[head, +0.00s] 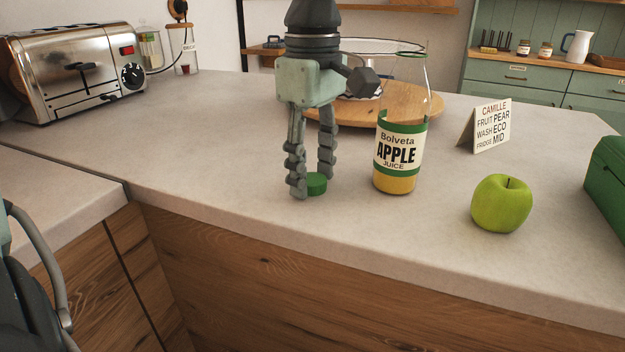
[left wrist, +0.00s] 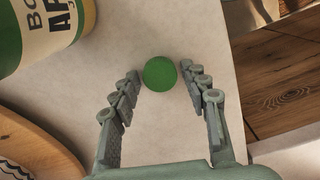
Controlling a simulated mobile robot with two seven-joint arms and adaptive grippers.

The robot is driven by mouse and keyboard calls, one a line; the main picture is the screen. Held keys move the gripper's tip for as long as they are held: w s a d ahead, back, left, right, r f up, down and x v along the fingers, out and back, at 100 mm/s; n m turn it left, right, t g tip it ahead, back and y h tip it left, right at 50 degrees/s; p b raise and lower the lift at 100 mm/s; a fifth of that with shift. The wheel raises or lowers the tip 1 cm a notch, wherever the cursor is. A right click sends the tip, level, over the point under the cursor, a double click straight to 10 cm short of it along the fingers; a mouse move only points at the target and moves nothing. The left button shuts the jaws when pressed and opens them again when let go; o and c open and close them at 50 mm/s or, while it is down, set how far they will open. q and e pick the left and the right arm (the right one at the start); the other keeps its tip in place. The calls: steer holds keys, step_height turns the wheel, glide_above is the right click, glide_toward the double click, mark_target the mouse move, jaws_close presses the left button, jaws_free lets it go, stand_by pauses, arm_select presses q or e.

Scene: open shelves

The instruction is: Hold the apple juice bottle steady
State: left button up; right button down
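The apple juice bottle (head: 398,150) stands upright on the counter, clear glass with a green and cream label and yellow juice showing below it. Its label also shows at the upper left of the left wrist view (left wrist: 38,30). A round green cap (head: 317,184) lies on the counter left of the bottle. My left gripper (head: 312,184) points down over the cap, apart from the bottle. In the left wrist view its fingers (left wrist: 160,72) are spread, with the cap (left wrist: 160,74) between the tips and small gaps beside it. My right gripper is not in view.
A green apple (head: 502,204) sits right of the bottle near the front edge. A folded sign (head: 487,126) and a round wooden board (head: 425,100) stand behind. A green box (head: 608,185) is at far right, a toaster (head: 75,70) at far left. Counter left of the gripper is clear.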

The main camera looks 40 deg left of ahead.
mark_target(313, 178)
arm_select(q)
steer(key=c, duration=0.3)
steer(key=shift+r, duration=0.1)
